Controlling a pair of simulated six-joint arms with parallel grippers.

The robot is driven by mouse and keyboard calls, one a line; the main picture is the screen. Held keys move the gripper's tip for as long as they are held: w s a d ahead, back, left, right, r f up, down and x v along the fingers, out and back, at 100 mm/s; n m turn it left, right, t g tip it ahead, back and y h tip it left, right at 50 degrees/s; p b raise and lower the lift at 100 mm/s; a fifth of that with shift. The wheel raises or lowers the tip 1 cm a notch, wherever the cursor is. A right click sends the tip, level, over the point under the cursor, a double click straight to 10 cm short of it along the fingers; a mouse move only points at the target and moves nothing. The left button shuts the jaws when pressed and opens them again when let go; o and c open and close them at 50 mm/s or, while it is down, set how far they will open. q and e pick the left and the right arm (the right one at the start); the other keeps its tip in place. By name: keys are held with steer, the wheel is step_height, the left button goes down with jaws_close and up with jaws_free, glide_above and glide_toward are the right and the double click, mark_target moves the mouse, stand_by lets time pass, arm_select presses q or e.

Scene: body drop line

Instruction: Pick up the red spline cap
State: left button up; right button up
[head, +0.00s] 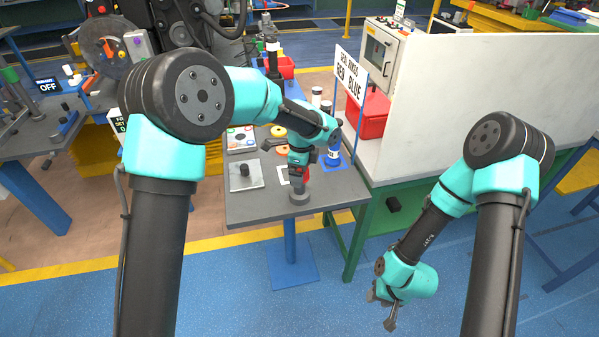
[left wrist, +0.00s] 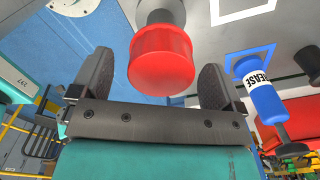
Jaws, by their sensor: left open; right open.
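The red spline cap (left wrist: 160,62) shows large in the left wrist view, with a grey cylindrical part behind it. It lies between the two dark fingers of my left gripper, which are open, with a gap visible on each side. In the head view the red cap (head: 303,175) is partly hidden by my left gripper (head: 298,164), which points down over the grey table. My right gripper (head: 388,312) is open and empty, hanging low over the blue floor, away from the table.
A blue grease bottle (head: 333,156) stands close to the right of my left gripper. A grey round piece (head: 299,198) is near the table's (head: 255,208) front edge. A red bin (head: 371,118) and white partition (head: 470,95) are at right.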

arm_select(q)
steer(key=shift+f, duration=0.25)
steer(key=shift+c, duration=0.3)
steer(key=c, duration=0.9)
